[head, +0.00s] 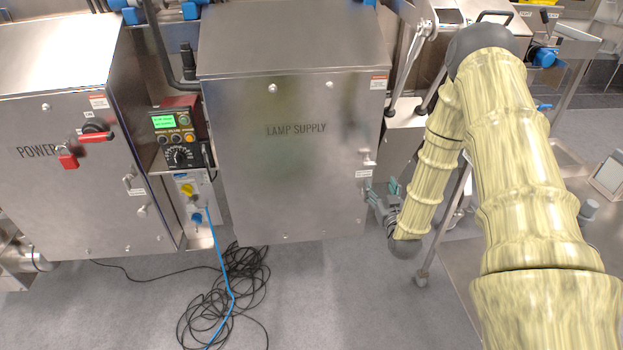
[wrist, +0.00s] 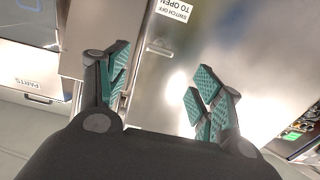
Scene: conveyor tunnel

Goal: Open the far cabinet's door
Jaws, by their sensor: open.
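The LAMP SUPPLY cabinet (head: 290,160) is a steel box in the middle of the head view, and its front door looks shut. A small handle (head: 368,159) sits at the door's right edge, above a small label (head: 363,174). The POWER cabinet (head: 60,190) stands to the left with a red switch; its door looks shut too. I cannot tell which is the far one. My gripper (head: 381,191) is open and empty beside the LAMP SUPPLY cabinet's lower right edge. In the wrist view my gripper (wrist: 158,90) has its teal pads apart before the steel door (wrist: 240,60), near a small fitting (wrist: 160,47).
A control box (head: 178,125) with a green screen is between the cabinets. A blue cable and coiled black cables (head: 235,295) lie on the floor below. Metal legs and a steel frame stand near my arm on the right. The front floor is otherwise clear.

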